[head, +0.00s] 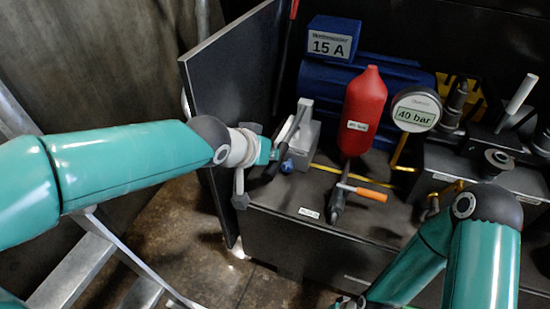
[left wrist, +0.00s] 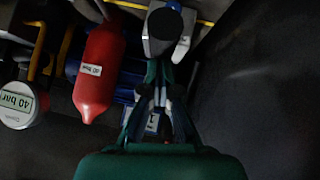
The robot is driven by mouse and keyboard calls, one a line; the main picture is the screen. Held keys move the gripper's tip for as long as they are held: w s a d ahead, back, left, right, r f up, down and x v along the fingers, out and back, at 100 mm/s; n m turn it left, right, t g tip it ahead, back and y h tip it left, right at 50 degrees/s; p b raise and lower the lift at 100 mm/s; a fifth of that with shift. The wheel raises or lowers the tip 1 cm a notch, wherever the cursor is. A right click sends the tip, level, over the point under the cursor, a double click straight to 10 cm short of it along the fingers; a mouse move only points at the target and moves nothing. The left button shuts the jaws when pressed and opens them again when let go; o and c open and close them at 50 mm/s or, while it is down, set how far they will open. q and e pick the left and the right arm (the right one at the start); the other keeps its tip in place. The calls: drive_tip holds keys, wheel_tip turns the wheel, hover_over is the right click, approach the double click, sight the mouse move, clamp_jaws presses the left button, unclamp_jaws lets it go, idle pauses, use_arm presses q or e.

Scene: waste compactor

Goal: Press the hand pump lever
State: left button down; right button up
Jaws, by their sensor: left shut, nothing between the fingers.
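A light grey block (head: 305,132) with a blue knob (head: 287,166) stands at the near left corner of the bench. In the left wrist view the shut fingers (left wrist: 162,92) point toward the grey block (left wrist: 168,28). My right arm comes in at the lower right; its gripper (head: 350,302) is mostly cut off by the bottom edge.
A red cylinder (head: 365,105), an orange-handled valve (head: 362,193) and a 40 bar gauge (head: 416,110) stand right of the grey block. A blue motor (head: 395,72) lies behind. A dark upright panel (head: 235,80) stands behind the left gripper. A white-tipped lever (head: 520,95) is at far right.

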use_arm(q)
drive_tip(key=shift+s+a+f+g, duration=0.1)
drive_tip(key=shift+s+f+g, duration=0.1)
drive_tip(key=shift+f, duration=0.25)
drive_tip(key=shift+s+f+g, duration=0.1)
drive_tip(key=shift+s+f, duration=0.05)
drive_tip(key=shift+f, duration=0.3)
drive_tip(key=shift+w+r+p, duration=0.1)
drive_tip(key=shift+r+p, duration=0.25)
drive_tip(key=shift+r, duration=0.1)
drive_tip(key=w+r+p+v, duration=0.1)
drive_tip(key=p+v, duration=0.4)
drive_tip(key=v, duration=0.8)
drive_tip(key=shift+w+d+r, duration=0.25)
drive_tip(key=shift+w+r, duration=0.15)
drive_tip(key=shift+r, duration=0.05)
